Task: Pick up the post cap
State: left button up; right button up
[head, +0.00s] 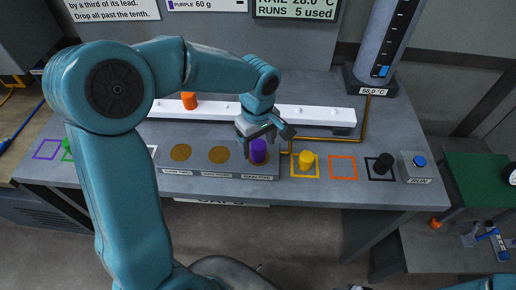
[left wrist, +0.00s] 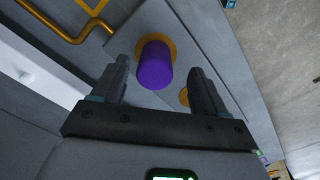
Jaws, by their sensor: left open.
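No piece is marked as the post cap in these views. A purple cylinder (head: 258,151) stands upright on the rightmost round spot of a grey labelled plate (head: 190,171) on the bench. My left gripper (head: 262,134) is open just above and around the top of this cylinder. In the left wrist view, the purple cylinder (left wrist: 155,65) shows between the two spread fingers of the left gripper (left wrist: 160,70), with gaps on both sides. My right gripper is not in view.
A yellow cylinder (head: 306,160), a black cylinder (head: 383,163) and an empty orange square (head: 342,167) lie to the right. An orange cylinder (head: 189,100) stands behind at a white rail (head: 315,115). A blue-buttoned RUN box (head: 416,168) is at the bench's right end.

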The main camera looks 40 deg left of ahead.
aim_at(258, 144)
pick_arm(q)
jog(key=f, duration=0.2)
jog(key=w+f, duration=0.1)
jog(key=shift+a+f, duration=0.25)
jog(key=shift+f, duration=0.05)
jog(key=shift+s+d+r, duration=0.1)
jog(key=shift+s+r, duration=0.05)
jog(key=shift+s, duration=0.15)
jog(key=shift+w, duration=0.2)
jog(key=c, duration=1.1)
jog(key=shift+s, duration=0.1)
jog(key=shift+c, duration=0.2)
